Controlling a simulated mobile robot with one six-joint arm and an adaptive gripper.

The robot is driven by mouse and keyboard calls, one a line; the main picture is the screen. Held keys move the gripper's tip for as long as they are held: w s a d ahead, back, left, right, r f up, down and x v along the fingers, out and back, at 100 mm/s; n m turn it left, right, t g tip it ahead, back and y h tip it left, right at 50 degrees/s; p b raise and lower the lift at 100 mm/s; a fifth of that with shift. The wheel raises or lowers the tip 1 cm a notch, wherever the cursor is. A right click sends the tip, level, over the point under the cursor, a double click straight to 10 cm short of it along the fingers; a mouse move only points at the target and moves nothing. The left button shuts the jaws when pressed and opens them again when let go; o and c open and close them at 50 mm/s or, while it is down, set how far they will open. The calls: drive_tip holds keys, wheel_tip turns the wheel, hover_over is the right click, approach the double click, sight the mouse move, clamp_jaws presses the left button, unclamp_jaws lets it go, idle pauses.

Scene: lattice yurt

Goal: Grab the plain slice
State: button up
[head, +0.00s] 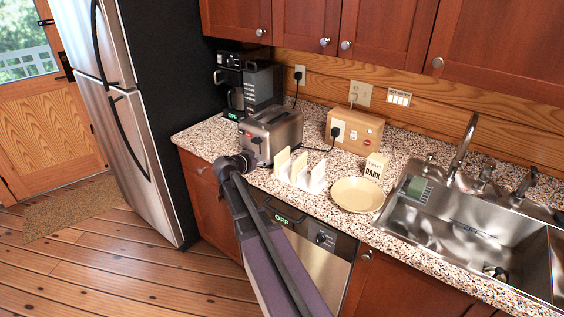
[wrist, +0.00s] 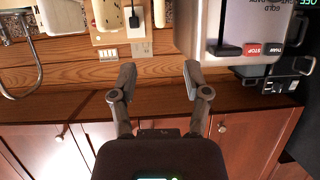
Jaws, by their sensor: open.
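Three upright pieces stand in a row in a white rack on the counter in the head view: a cream slice (head: 283,158), a tan-edged slice (head: 299,166) and a paler white one (head: 318,174). I cannot tell from their looks which is the plain slice. My gripper (head: 243,161) is at the front left of the toaster (head: 273,130), left of the rack and apart from the slices. In the wrist view my gripper (wrist: 159,81) is open, with nothing between its fingers. Pale upright pieces show cut off at the top edge there, beyond the fingertips.
A round beige plate (head: 357,195) lies right of the rack, with a small card reading DARK (head: 375,167) behind it. A wooden box (head: 354,133) and a coffee maker (head: 246,84) stand at the back. The sink (head: 470,245) is at right. The toaster (wrist: 236,25) looms close in the wrist view.

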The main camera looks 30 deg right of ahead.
sight(280, 157)
idle(0.3)
drive_tip(key=b+x, duration=0.3)
drive_tip(key=x, duration=0.4)
drive_tip(key=shift+f, duration=0.2)
drive_tip(key=shift+w+d+f, duration=0.2)
drive_tip(key=shift+w+d, duration=0.05)
drive_tip(key=shift+d, duration=0.4)
drive_tip(key=shift+f+b+x, duration=0.25)
drive_tip(key=shift+b+x, duration=0.9)
drive_tip(key=shift+x, duration=0.8)
drive_tip(key=shift+w+d+f, duration=0.2)
drive_tip(key=shift+w+d, duration=0.1)
drive_tip(key=shift+d, duration=0.15)
